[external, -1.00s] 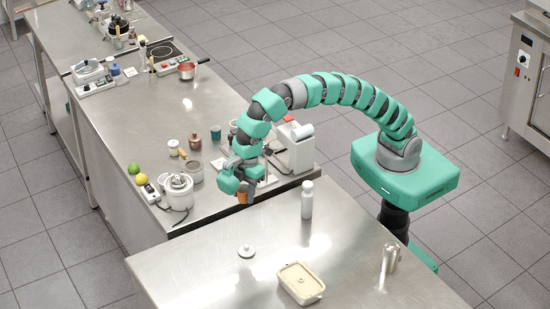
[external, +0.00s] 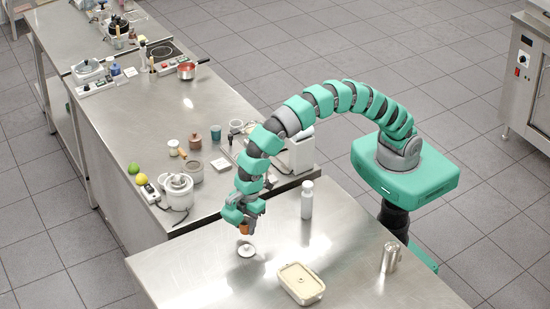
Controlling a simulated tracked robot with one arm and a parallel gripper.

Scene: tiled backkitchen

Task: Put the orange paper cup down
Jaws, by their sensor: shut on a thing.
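The orange paper cup (external: 244,229) is small and mostly hidden by the fingers above it. My gripper (external: 245,220) is shut on it, pointing down over the left part of the near steel table (external: 190,268). Just below the cup in the external view is a round white lid-like piece with a knob (external: 246,251) on the table. I cannot tell exactly how high the cup is above the table.
On the near table stand a white bottle (external: 307,200), a cream lidded container (external: 300,284) and a metal shaker (external: 390,258). The table's left front is bare. The far counter (external: 160,112) holds a white pot (external: 177,191), jars and a scale-like machine (external: 299,152).

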